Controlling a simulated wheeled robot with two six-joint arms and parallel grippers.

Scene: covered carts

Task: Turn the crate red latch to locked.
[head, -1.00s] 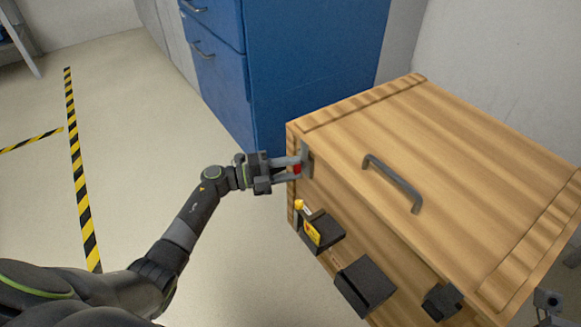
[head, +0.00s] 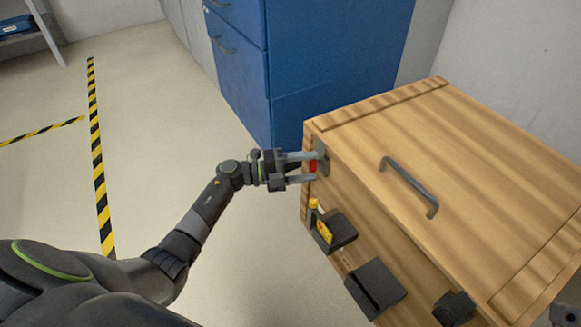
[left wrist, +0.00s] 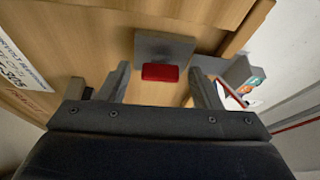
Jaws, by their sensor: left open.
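The wooden crate (head: 470,150) stands at the right in the head view, with a grey handle on its lid. The red latch (head: 312,166) sits on a grey plate near the crate's upper left front corner; in the left wrist view the red latch (left wrist: 160,72) lies flat and wide in front of its plate (left wrist: 165,47). My left gripper (head: 309,167) is open, with its fingers on either side of the latch. In the left wrist view a gap shows between the latch and each finger. My right gripper is not clearly in view.
Black holders (head: 375,288) stick out from the crate's front below the latch, one with a yellow item (head: 322,228). A blue cabinet (head: 320,70) stands behind the crate. The floor at the left is free, marked with yellow and black tape (head: 98,160).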

